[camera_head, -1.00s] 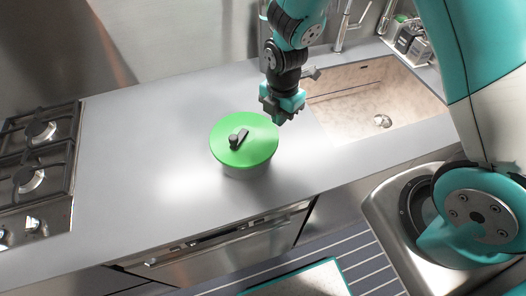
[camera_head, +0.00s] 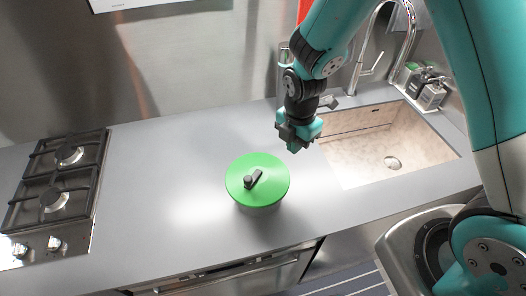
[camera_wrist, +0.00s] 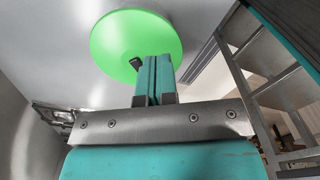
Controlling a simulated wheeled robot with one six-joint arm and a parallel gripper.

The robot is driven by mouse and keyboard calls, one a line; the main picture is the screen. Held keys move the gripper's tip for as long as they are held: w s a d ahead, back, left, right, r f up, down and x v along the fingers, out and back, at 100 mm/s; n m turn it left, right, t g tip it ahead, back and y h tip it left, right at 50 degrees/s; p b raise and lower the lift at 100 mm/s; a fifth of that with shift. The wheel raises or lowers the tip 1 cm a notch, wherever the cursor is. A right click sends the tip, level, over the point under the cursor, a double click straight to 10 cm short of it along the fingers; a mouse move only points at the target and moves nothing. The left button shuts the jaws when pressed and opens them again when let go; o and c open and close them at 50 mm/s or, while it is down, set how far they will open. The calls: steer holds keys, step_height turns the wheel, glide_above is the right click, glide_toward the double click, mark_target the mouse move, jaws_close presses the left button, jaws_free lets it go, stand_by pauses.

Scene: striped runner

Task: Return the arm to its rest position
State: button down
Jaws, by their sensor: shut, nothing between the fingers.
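My gripper (camera_head: 297,142) is in the air above the counter, just right of and above the green-lidded pot in the head view. In the wrist view my gripper's fingers (camera_wrist: 158,78) are together with nothing between them. The pot's round green lid (camera_head: 270,172) has a dark handle knob on top and also shows in the wrist view (camera_wrist: 120,42). The pot stands on the grey counter, apart from my gripper, and its body is mostly hidden under the lid.
A gas stove (camera_head: 58,190) is at the left. A sink (camera_head: 375,158) with a tall tap (camera_head: 372,50) lies right of my gripper. The counter (camera_head: 160,200) between stove and pot is bare.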

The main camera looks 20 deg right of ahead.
steer(key=s+a+r+m+y+b, duration=0.2)
steer(key=s+r+m+b, duration=0.2)
steer(key=s+m+b, duration=0.3)
steer(key=s+a+r+m+y+b, duration=0.2)
steer(key=s+r+m+b, duration=0.2)
steer(key=s+m+b, duration=0.4)
steer(key=s+m, duration=0.2)
steer(key=s, duration=0.1)
steer(key=shift+s+a+r, duration=0.15)
steer(key=shift+s+a, duration=0.15)
steer(key=shift+a, duration=0.05)
